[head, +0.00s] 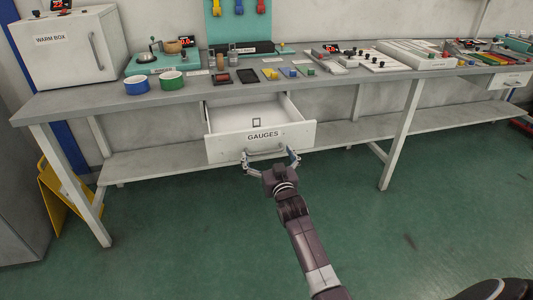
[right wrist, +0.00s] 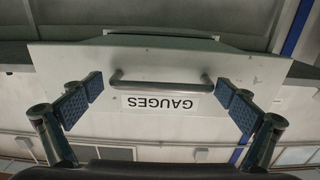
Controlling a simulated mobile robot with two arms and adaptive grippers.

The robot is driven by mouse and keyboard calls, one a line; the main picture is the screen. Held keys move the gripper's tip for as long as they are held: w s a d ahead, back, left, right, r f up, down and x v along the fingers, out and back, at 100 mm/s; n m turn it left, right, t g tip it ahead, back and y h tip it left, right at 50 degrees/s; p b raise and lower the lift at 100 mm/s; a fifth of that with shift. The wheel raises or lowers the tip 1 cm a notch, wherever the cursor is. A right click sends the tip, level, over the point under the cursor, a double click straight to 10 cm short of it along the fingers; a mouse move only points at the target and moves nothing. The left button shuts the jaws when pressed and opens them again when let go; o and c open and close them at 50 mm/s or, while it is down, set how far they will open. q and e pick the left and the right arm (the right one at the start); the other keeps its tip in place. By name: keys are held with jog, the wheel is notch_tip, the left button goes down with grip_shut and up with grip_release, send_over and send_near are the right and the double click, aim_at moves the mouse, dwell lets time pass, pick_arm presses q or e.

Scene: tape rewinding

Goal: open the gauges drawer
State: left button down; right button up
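The white drawer labelled GAUGES (head: 225,144) is pulled out from under the grey workbench, and its inside shows from above. A small dark square outline (head: 256,122) shows inside it; I cannot tell what it is. My right gripper (head: 270,157) is in front of the drawer, with its fingers spread wide. In the right wrist view the drawer front (right wrist: 80,75) appears upside down. The bar handle (right wrist: 162,82) lies between the two open fingers (right wrist: 166,96), with clear gaps on both sides. My left gripper is out of view.
Table legs (head: 400,135) and a lower shelf (head: 350,133) flank the drawer. The green floor in front is clear.

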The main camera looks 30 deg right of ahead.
jog(key=shift+s+a, duration=0.1)
jog(key=v, duration=1.1)
jog(key=shift+s, duration=0.4)
jog(key=shift+f, duration=0.1)
